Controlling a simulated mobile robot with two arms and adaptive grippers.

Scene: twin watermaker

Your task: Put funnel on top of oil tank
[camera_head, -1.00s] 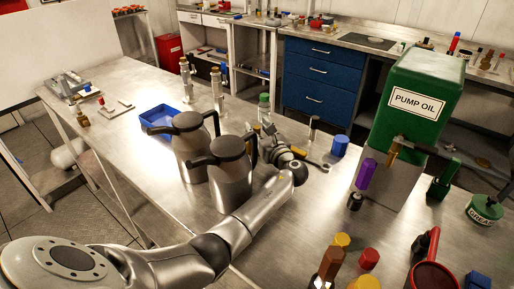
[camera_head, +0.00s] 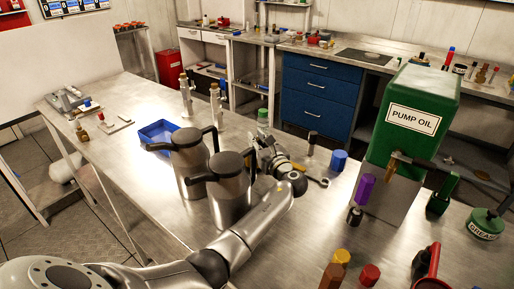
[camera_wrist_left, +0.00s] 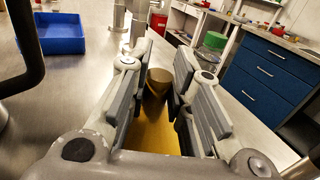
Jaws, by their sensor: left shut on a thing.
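The oil tank (camera_head: 414,118) is a tall green box labelled PUMP OIL, standing on a grey block at the right of the bench. My left gripper (camera_head: 264,152) is beyond the two metal jugs, left of the tank and well apart from it. In the left wrist view its fingers (camera_wrist_left: 158,92) are shut on a yellow thing (camera_wrist_left: 155,130) with a brown rounded end; I cannot tell if this is the funnel. A red funnel-like thing (camera_head: 428,266) with a handle is at the bottom right, partly cut off. My right gripper is out of view.
Two dark-topped metal jugs (camera_head: 231,200) stand close to my left arm. A blue tray (camera_head: 158,131) lies behind them. A purple cylinder (camera_head: 364,190), a blue cylinder (camera_head: 338,160) and a green grease can (camera_head: 486,224) stand around the tank.

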